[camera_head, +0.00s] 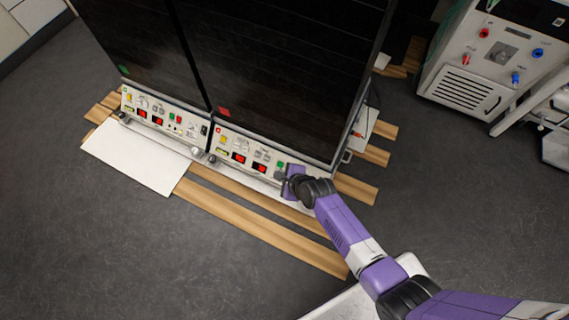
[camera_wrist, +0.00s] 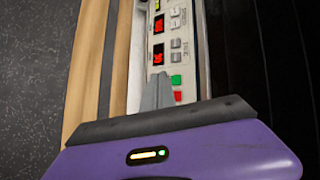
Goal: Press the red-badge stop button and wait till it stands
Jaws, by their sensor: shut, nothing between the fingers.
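The red-badge shaker is the right one of two dark-fronted units, with a red badge (camera_head: 223,112) on its lower door. Its pale control panel (camera_head: 231,144) has red displays and a green button (camera_head: 280,164) near its right end. In the wrist view the green button (camera_wrist: 176,81) and a red button (camera_wrist: 178,96) sit together on the panel. My gripper (camera_wrist: 160,78) is shut and empty, its fingertips beside the green button in the picture; contact cannot be told. In the head view my gripper (camera_head: 283,176) is at the panel's right end, and the red button there is hidden.
The left shaker has a green badge (camera_head: 123,70) and a similar panel (camera_head: 160,117). A metal rail (camera_head: 245,173) runs before the panels. Wooden slats (camera_head: 240,217) and a white board (camera_head: 138,158) lie on the floor. A white instrument cabinet (camera_head: 470,85) stands at right.

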